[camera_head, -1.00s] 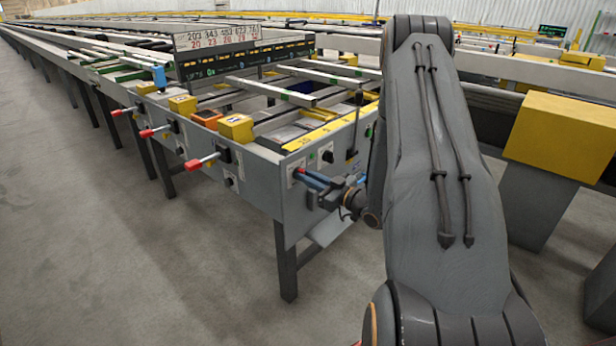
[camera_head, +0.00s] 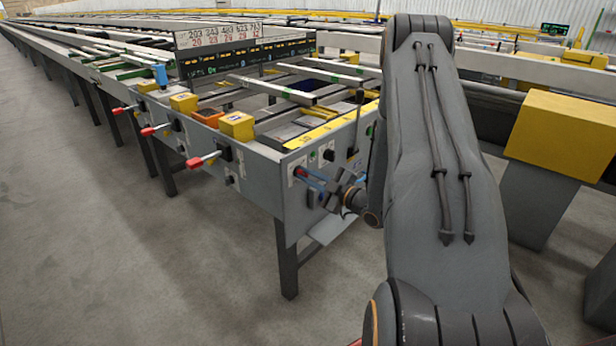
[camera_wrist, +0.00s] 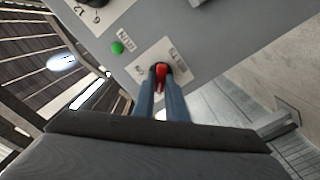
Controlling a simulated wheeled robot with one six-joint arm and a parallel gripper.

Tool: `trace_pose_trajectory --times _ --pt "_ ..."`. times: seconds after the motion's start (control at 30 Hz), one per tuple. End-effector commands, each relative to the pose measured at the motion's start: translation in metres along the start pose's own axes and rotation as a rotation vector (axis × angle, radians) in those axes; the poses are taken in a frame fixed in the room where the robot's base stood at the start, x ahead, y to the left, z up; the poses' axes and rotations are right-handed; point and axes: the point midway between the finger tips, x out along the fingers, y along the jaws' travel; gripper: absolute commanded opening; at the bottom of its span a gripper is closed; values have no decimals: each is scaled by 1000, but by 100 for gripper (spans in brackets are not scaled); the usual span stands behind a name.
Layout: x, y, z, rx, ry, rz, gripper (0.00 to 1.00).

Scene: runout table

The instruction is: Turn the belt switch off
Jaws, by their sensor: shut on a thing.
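The belt switch (camera_wrist: 160,70) is a red handle on a dark base, set on a white label plate (camera_wrist: 147,66) on the grey end panel of the runout table (camera_head: 265,190). In the head view only a bit of red shows at the switch (camera_head: 299,172). My gripper (camera_wrist: 160,82) has its two blue fingers closed around the red handle, one on each side. In the head view my gripper (camera_head: 306,177) reaches the panel from the right. The fingers hide part of the handle, and the label print is too blurred to read.
A green button (camera_wrist: 117,48) sits beside the switch plate. A black knob (camera_head: 328,156) and an upright black lever (camera_head: 357,120) are nearby on the panel. Red-tipped levers (camera_head: 201,160) stick out along the table's left side. The floor (camera_head: 150,270) in front is clear.

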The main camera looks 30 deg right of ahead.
Motion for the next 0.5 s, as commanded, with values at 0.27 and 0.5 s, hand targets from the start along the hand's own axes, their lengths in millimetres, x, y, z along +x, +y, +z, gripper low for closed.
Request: trace_pose_trajectory --times 0.27,0.5 --pt "0 0 0 -18 0 0 0" --pt "0 0 0 -18 0 0 13"
